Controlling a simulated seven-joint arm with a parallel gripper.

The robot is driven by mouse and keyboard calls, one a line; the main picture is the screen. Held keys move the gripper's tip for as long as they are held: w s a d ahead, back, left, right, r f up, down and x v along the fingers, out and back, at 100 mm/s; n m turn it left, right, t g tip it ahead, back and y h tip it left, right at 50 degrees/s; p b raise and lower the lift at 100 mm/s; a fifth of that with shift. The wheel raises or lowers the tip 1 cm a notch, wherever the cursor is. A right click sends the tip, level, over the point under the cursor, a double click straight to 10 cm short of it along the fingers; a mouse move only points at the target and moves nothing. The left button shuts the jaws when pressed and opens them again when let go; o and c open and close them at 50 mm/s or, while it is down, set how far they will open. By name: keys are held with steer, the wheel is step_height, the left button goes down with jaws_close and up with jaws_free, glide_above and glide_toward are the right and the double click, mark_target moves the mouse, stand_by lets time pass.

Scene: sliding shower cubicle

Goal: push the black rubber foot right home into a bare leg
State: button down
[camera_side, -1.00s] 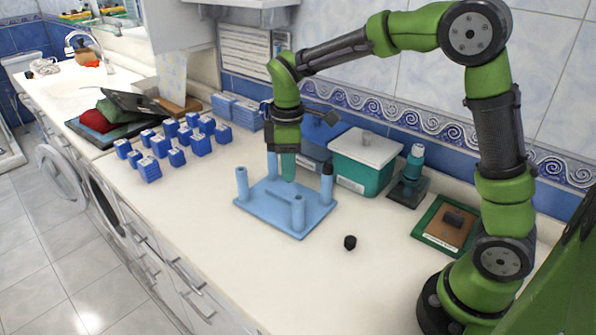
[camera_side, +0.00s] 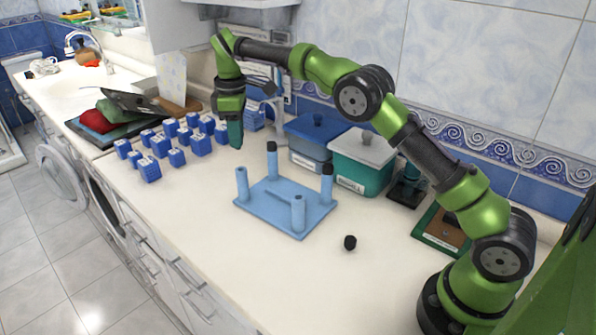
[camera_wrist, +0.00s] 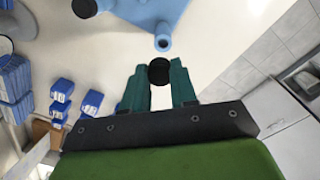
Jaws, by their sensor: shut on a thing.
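A light-blue upturned base (camera_side: 283,218) stands on the counter with its legs up. The back leg (camera_side: 272,172) and right leg (camera_side: 327,188) have black tops; the left leg (camera_side: 242,185) and front leg (camera_side: 298,213) are bare. My gripper (camera_side: 235,142) is above the counter, left of the back leg and apart from the base. In the wrist view its teal fingers are shut on a black rubber foot (camera_wrist: 159,72), close in the picture to a bare leg's hollow end (camera_wrist: 163,42). Another black foot (camera_side: 350,242) lies loose on the counter, right of the base.
Several small blue boxes (camera_side: 150,168) stand at the left. A blue-lidded bin (camera_side: 310,140) and a teal bin with a white lid (camera_side: 362,160) stand behind the base, with a green-edged board (camera_side: 440,230) further right. The front counter is clear.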

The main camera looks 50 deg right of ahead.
steer(key=shift+s+a+f, duration=0.1)
steer(key=shift+s+f, duration=0.05)
steer(key=shift+s, duration=0.05)
steer(key=shift+f, duration=2.55)
steer(key=shift+f, duration=0.1)
steer(key=c, duration=1.4)
jaws_free()
jaws_close()
